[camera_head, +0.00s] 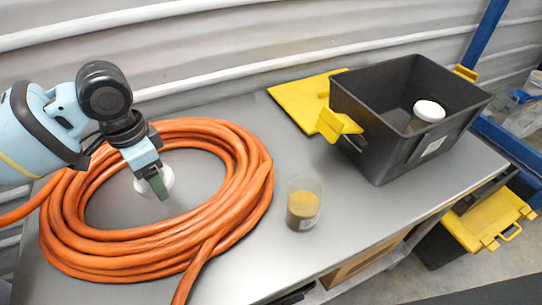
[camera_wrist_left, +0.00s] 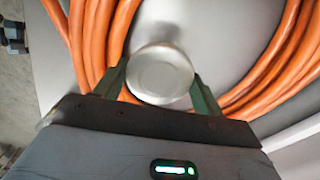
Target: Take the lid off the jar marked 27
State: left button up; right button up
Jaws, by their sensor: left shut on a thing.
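My left gripper (camera_head: 158,184) is shut on a white round lid (camera_head: 141,182), over the open middle of the orange hose coil. In the left wrist view the lid (camera_wrist_left: 160,73) sits between the two green fingers. I cannot tell whether it touches the table. A clear jar (camera_head: 303,204) with brown grainy contents stands upright on the table, right of the coil, with no white lid on it. A small pale label shows low on it, too small to read. My right gripper is not in view.
An orange hose coil (camera_head: 258,187) surrounds the left gripper's spot on the grey table (camera_head: 375,215). A dark crate (camera_head: 375,150) with yellow flaps stands at the back right, holding a white-lidded thing (camera_head: 429,111). The table front around the jar is clear.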

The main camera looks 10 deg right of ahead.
aim_at(197, 191)
pick_arm(q)
jog(key=m, duration=0.1)
jog(key=d+m, duration=0.1)
jog(key=m, duration=0.1)
jog(key=shift+w+r, duration=0.15)
jog(key=shift+w, duration=0.25)
jog(key=m, duration=0.1)
jog(key=w+d+m, duration=0.1)
jog(key=m, duration=0.1)
jog(key=shift+w, duration=0.1)
jog(key=m, duration=0.3)
jog(key=shift+w+d, duration=0.4)
jog(key=d+m, duration=0.1)
jog(key=m, duration=0.2)
jog(key=w+d+m, duration=0.1)
jog(key=m, duration=0.3)
jog(key=w+d+m, duration=0.1)
jog(key=m, duration=0.2)
jog(key=shift+w+d+m, duration=0.15)
jog(key=shift+w+m, duration=0.05)
jog(key=shift+m, duration=0.2)
jog(key=shift+f, duration=5)
